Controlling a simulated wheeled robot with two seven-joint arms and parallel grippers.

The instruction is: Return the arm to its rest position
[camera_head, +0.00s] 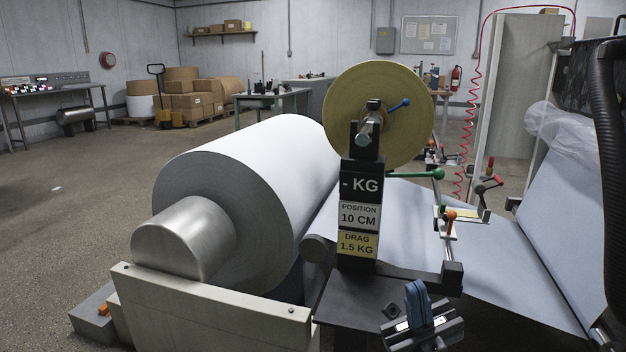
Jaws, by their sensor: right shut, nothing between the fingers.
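My right gripper (418,303) is at the bottom of the head view, right of centre. Its blue fingers are together with nothing between them. It is in front of the black stand (358,210) and appears apart from it. The stand carries labels reading "- KG", "POSITION 10 CM" and "DRAG 1.5 KG". A yellowish disc-shaped roll (385,125) is mounted at its top. My left gripper is not in view.
A large white paper roll (245,165) on a metal core lies left of the stand. A pale web (500,250) stretches to the right. Levers with green (438,174) and orange (451,214) knobs stick out nearby. Open floor (60,200) lies at left.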

